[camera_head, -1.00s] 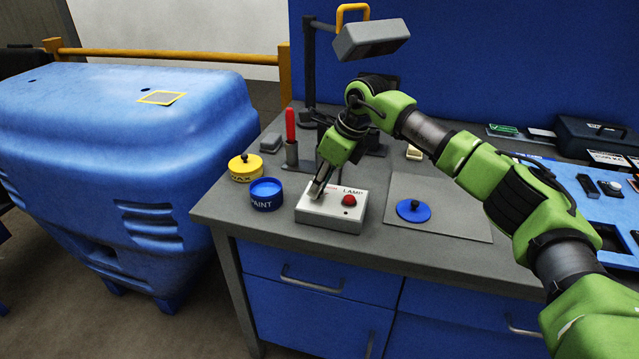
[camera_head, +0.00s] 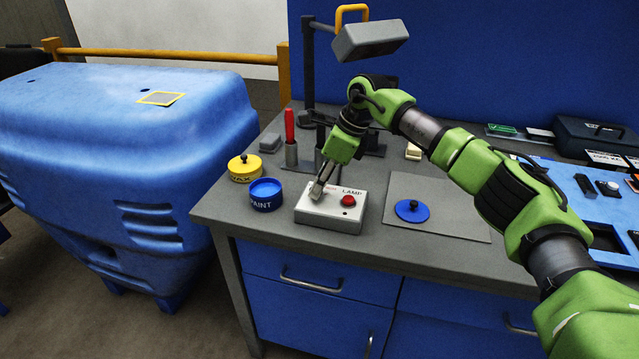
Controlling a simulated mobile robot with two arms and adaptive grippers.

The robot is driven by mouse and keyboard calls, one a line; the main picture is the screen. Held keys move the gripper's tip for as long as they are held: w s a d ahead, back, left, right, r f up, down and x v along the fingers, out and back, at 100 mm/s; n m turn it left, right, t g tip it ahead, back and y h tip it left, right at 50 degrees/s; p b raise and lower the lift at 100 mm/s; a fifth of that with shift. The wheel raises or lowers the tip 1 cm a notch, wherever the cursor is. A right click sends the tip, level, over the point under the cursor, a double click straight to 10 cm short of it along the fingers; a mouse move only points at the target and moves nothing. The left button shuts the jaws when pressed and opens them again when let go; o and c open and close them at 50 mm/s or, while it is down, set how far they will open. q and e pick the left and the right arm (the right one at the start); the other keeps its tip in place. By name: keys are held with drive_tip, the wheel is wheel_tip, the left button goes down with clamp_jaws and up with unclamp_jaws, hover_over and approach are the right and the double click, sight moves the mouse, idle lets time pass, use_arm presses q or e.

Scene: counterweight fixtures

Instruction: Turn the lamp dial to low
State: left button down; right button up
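The lamp box (camera_head: 333,222) is a small white-and-grey control box marked LAMP, near the front left of the grey bench. A red knob (camera_head: 348,200) sits on its right side. My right gripper (camera_head: 317,193) points down at the left part of the box top. Its fingertips are at or just over the surface and cover whatever is there, so the dial is hidden or cannot be made out. I cannot tell if the fingers are closed on it. The lamp head (camera_head: 370,40) hangs on a dark post at the back. My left gripper is not in view.
A blue PAINT pot (camera_head: 266,196) and a yellow WAX tin (camera_head: 245,169) stand left of the box. A blue lid (camera_head: 412,211) lies on a grey mat (camera_head: 455,215) to the right. A red-handled tool (camera_head: 290,130) stands upright behind. A blue tray (camera_head: 585,205) is far right.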

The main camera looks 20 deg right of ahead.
drive_tip(key=o, duration=0.4)
drive_tip(key=shift+c, duration=0.2)
drive_tip(key=v, duration=1.2)
drive_tip(key=shift+d+f, duration=0.1)
